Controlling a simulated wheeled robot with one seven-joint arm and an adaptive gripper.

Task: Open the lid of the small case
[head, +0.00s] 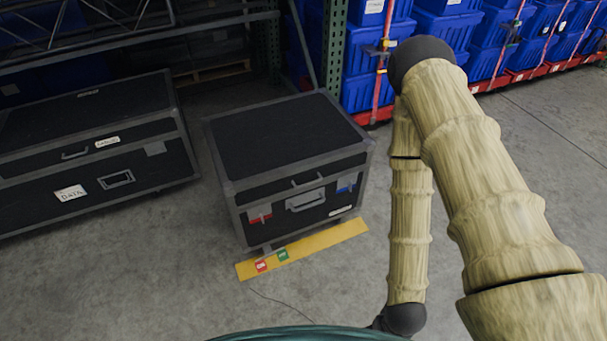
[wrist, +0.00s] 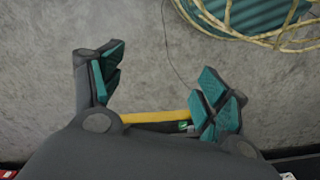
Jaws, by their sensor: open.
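The small case (head: 285,135) is black with grey metal edges. It stands on the floor in the middle of the head view, its lid shut. Its front has a lid handle (head: 307,180), a larger central handle (head: 305,199), a red latch (head: 260,216) on the left and a blue latch (head: 346,187) on the right. My gripper (wrist: 162,88) shows in the wrist view, fingers apart, with nothing between them but floor and strip behind. Its body hides most of the lower wrist view. In the head view I cannot make out its fingers.
A yellow strip (head: 325,248) with a red tag (head: 261,265) and a green tag (head: 282,255) lies before the case. A larger black case (head: 90,125) stands left. Blue totes (head: 440,30) and a rack post (head: 335,45) are behind. Floor in front is clear except a thin cable.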

